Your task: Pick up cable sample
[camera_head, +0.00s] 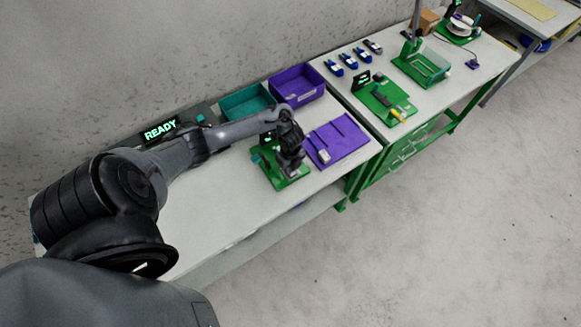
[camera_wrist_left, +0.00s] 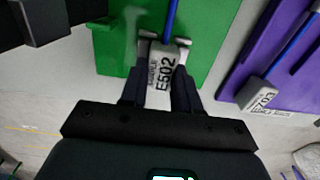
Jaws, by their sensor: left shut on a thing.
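The cable sample (camera_wrist_left: 165,68) is a pale grey connector block labelled "SAMPLE E502", with a blue cable running up from it in the left wrist view. My left gripper (camera_wrist_left: 163,42) is shut on this block, with one finger on each side, over a green base plate (camera_wrist_left: 222,38). In the head view my left gripper (camera_head: 290,160) is over the same green plate (camera_head: 283,180) and mostly hides the cable sample. My right gripper is in neither view.
Right of the green plate is a purple tray (camera_head: 350,132) with a second grey connector (camera_head: 323,157); its blue cable shows in the left wrist view. Teal (camera_head: 243,103) and purple (camera_head: 297,84) bins stand behind. A display (camera_head: 160,130) reads "READY".

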